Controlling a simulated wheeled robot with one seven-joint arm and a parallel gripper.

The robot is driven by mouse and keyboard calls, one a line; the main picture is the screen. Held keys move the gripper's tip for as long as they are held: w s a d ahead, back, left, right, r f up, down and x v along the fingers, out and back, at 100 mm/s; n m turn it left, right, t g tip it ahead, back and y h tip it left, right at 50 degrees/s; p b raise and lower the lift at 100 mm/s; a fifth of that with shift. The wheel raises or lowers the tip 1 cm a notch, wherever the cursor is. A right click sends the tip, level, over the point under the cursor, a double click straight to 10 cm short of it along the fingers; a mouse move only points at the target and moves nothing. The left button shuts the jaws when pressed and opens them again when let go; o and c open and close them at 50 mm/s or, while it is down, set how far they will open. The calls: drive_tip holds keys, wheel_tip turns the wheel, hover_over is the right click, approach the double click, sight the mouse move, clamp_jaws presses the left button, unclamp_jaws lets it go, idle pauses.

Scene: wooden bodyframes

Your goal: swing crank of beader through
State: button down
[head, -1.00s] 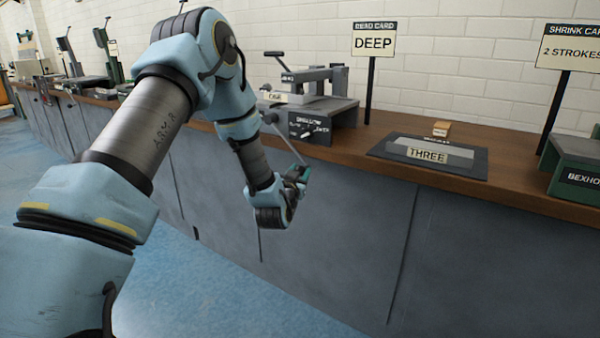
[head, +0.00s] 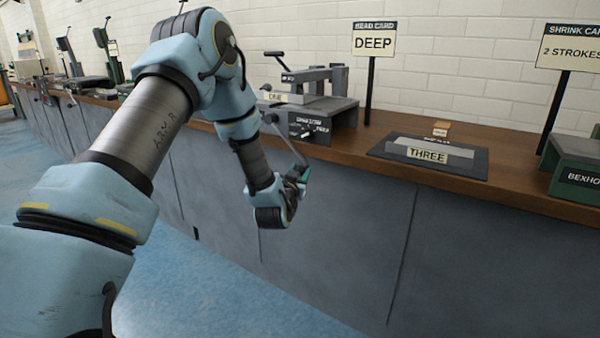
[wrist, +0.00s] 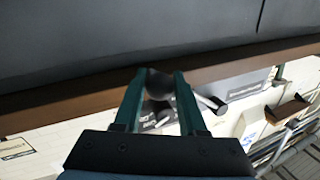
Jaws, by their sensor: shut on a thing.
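The beader (head: 318,105) is a grey machine on the wooden bench, with a dark front panel and dial and a plate that seems to read ONE. Its crank (head: 290,145) is a thin rod slanting down from the machine's front left, out past the bench edge. My gripper (head: 302,173) is at the crank's lower end, in front of the bench face. In the wrist view its two teal fingers are shut on a dark round knob (wrist: 158,84), the crank's handle. The fingers partly hide the knob. A card (head: 374,43) above reads BEAD CARD, DEEP.
A green machine (head: 577,165) stands at the far right. More machines line the bench at left. The blue floor before the bench is clear.

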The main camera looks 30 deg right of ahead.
drive_tip(key=shift+f, duration=0.15)
drive_tip(key=w+a+f+m+h+b, duration=0.2)
drive_tip(key=w+a+f+m+b, duration=0.15)
drive_tip(key=w+m+b, duration=0.35)
drive_tip(key=w+a+f+m+h+b, duration=0.1)
drive_tip(key=w+a+f+m+b, duration=0.3)
drive_tip(key=b, duration=0.6)
drive_tip(key=w+a+r+m+g+h+b, duration=0.2)
drive_tip(key=w+a+r+m+b, duration=0.1)
drive_tip(key=w+m, duration=0.3)
drive_tip(key=w+a+r+m+g+h+b, duration=0.1)
drive_tip(key=w+a+r+m+h+b, duration=0.1)
drive_tip(key=w+r+m+b, duration=0.3)
drive_tip(key=shift+w+a+m+g+b, duration=0.5)
drive_tip(key=shift+w+a+m, duration=0.55)
drive_tip(key=shift+w, duration=0.8)
drive_tip(key=shift+d+r+m, duration=0.1)
drive_tip(key=shift+r+m, duration=0.15)
drive_tip(key=c, duration=0.8)
unclamp_jaws()
drive_tip(key=shift+w, duration=0.1)
drive_tip(key=o, duration=0.3)
drive_tip(key=shift+f, duration=0.1)
